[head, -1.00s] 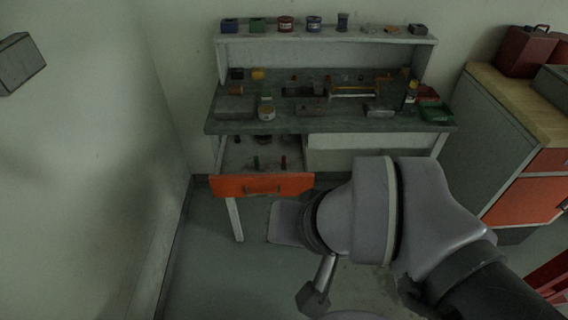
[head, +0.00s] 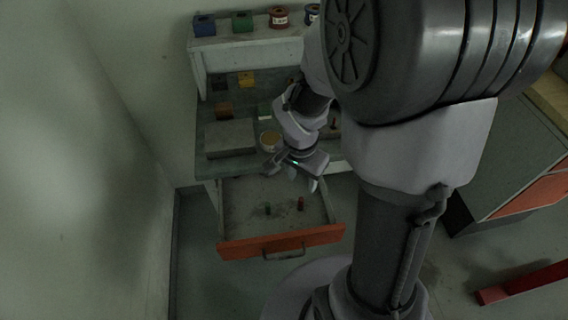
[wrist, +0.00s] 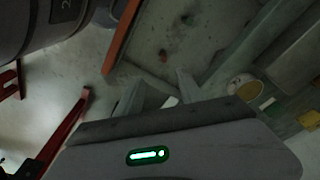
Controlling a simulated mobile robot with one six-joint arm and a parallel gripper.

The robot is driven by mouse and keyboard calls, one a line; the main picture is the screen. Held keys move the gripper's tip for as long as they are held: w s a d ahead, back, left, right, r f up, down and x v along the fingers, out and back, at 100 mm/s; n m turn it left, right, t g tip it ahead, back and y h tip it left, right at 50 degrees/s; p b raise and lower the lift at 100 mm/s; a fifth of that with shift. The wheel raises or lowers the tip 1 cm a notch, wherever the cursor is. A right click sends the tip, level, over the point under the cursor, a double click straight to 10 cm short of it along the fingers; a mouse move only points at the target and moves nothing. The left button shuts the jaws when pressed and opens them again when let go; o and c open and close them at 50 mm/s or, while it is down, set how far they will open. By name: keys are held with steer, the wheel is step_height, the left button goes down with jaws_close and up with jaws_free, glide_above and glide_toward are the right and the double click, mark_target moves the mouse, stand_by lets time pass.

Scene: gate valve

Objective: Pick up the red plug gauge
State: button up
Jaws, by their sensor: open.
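The red plug gauge (head: 301,203) is a small red piece standing in the open drawer (head: 240,202). It also shows as a small red spot in the wrist view (wrist: 163,55). A dark green piece (head: 267,209) stands to its left in the drawer. My gripper (head: 291,180) is open and empty, above the back part of the drawer, with its fingers apart. In the wrist view, its two fingers (wrist: 158,95) point toward the drawer floor, and the red gauge lies beyond them, untouched.
The drawer's orange front (head: 282,242) stands out from the bench. On the bench top, a grey block (head: 230,137) and a round yellow-topped tin (head: 268,141) sit behind the drawer. A shelf (head: 235,55) carries small coloured boxes. The drawer floor is mostly bare.

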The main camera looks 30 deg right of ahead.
mark_target(301, 199)
steer(key=f+b, duration=0.1)
steer(key=f, duration=0.2)
steer(key=f+b, duration=0.2)
steer(key=f, duration=0.2)
steer(key=d+f+b, duration=0.1)
steer(key=f, duration=0.3)
steer(key=shift+w+f, duration=0.15)
steer(key=shift+w, duration=0.2)
steer(key=f+b, duration=0.1)
steer(key=f, duration=0.1)
steer(key=w+f+b, duration=0.1)
steer(key=f+b, duration=0.1)
steer(key=f, duration=0.1)
steer(key=shift+w+d+f, duration=0.2)
steer(key=shift+d+f, duration=0.1)
steer(key=shift+d, duration=0.05)
steer(key=shift+r, duration=0.2)
steer(key=shift+c, duration=0.3)
jaws_close()
